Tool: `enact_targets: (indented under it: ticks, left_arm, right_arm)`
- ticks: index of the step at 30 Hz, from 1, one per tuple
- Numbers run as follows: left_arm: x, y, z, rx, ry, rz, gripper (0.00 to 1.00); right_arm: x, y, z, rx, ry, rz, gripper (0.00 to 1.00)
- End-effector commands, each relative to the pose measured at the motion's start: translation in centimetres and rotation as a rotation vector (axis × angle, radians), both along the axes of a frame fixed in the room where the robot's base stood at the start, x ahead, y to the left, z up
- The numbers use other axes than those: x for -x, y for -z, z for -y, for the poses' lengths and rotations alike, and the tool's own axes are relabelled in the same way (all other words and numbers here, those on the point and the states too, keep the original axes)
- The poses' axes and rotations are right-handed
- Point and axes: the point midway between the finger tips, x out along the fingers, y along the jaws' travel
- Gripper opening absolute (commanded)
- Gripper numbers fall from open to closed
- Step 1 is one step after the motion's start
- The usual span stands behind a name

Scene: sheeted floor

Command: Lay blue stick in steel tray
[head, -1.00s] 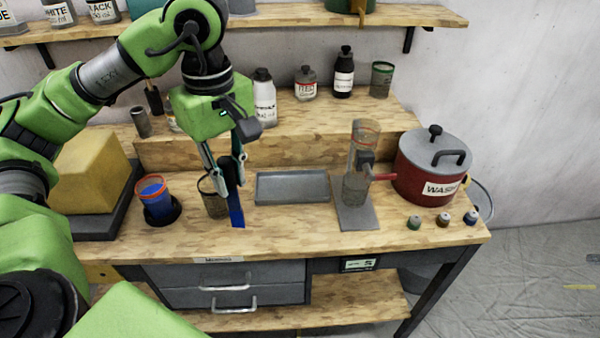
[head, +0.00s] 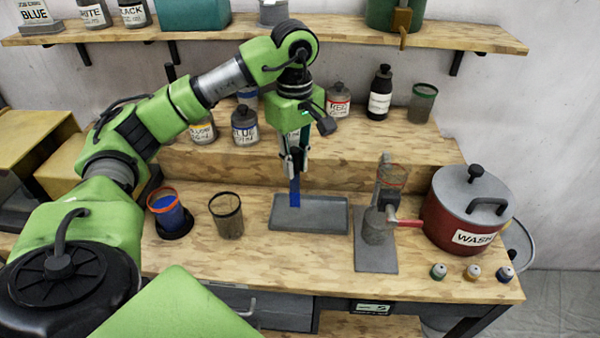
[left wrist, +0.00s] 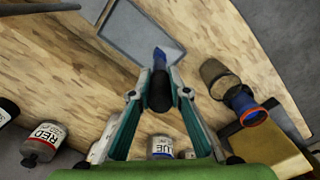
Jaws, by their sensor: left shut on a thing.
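My left gripper (head: 293,162) is shut on the blue stick (head: 294,192) and holds it upright, with its blue end pointing down. The stick's lower end is over the left part of the grey steel tray (head: 325,227); I cannot tell whether it touches the tray floor. In the left wrist view the stick (left wrist: 160,59) sits between the fingers (left wrist: 160,92), its blue tip in front of the tray (left wrist: 118,24). The tray looks empty otherwise. My right gripper is not in view.
Bottles line the raised step behind.

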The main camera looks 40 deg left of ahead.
Motion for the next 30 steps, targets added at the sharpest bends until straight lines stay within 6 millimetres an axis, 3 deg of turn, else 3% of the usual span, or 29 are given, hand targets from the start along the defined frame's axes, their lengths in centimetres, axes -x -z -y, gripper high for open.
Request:
enact_targets:
  ticks: [3, 7, 16, 29, 30]
  left_arm:
    - [-1.1, 1.0, -0.3, 0.0, -0.001, 0.0, 0.0]
    - [-1.7, 1.8, -0.4, 0.0, -0.001, 0.001, 0.0]
    - [-2.2, 5.3, -0.6, -0.001, 0.0, -0.001, 0.0]
    - [-2.3, 6.3, -0.6, -0.001, 0.0, 0.002, 0.0]
    - [-2.3, 6.1, -0.6, -0.001, 0.0, 0.002, 0.27]
  right_arm:
    - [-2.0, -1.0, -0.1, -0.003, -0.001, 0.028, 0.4]
    - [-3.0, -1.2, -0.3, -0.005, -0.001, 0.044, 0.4]
    - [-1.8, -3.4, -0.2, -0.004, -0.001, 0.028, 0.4]
    - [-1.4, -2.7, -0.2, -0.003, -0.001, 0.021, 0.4]
    - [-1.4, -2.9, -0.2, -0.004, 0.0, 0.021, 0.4]
